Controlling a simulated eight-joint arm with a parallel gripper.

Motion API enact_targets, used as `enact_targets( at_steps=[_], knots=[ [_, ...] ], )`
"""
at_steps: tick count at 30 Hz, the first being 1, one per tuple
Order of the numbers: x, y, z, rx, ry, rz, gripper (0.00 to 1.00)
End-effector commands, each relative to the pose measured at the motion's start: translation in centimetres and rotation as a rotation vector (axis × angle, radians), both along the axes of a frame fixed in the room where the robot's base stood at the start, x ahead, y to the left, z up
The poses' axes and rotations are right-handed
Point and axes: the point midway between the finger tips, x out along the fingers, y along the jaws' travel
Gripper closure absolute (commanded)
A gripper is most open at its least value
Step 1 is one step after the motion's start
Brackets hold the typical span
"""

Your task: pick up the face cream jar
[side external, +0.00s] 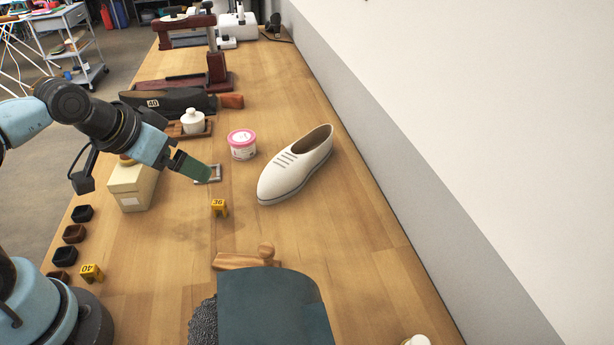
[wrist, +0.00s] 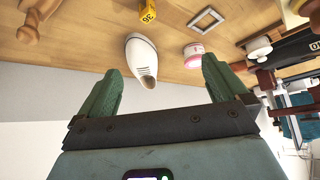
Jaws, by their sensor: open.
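A small round jar with a pink lid and a pale, printed body, which I take to be the face cream jar (side external: 242,146), stands upright on the wooden bench. It also shows in the wrist view (wrist: 195,54), just above the tip of the right finger in the picture. My gripper (side external: 207,173) has green fingers and is above the bench, left of the jar and apart from it. In the wrist view my gripper (wrist: 162,67) is open, with its fingers wide apart and nothing between them.
A white shoe (side external: 296,165) lies right of the jar. A lidded white pot (side external: 192,122) sits on a wooden tray to its left. A cream box (side external: 132,187), a grey square frame (side external: 208,174) and a yellow marker (side external: 219,207) are nearby. A wall runs along the right.

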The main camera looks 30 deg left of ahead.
Motion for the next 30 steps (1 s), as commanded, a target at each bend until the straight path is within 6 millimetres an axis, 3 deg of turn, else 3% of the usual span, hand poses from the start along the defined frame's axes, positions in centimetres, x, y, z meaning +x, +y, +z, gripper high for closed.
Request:
enact_targets(
  at_steps=[8, 19, 30],
  knots=[
    [1.6, 0.2, 1.0, -0.131, 0.059, 0.124, 0.0],
    [8.5, 1.5, 2.6, -0.591, 0.285, 0.546, 0.0],
    [15.8, 5.2, 1.4, -1.023, 0.542, 0.911, 0.0]
  ],
)
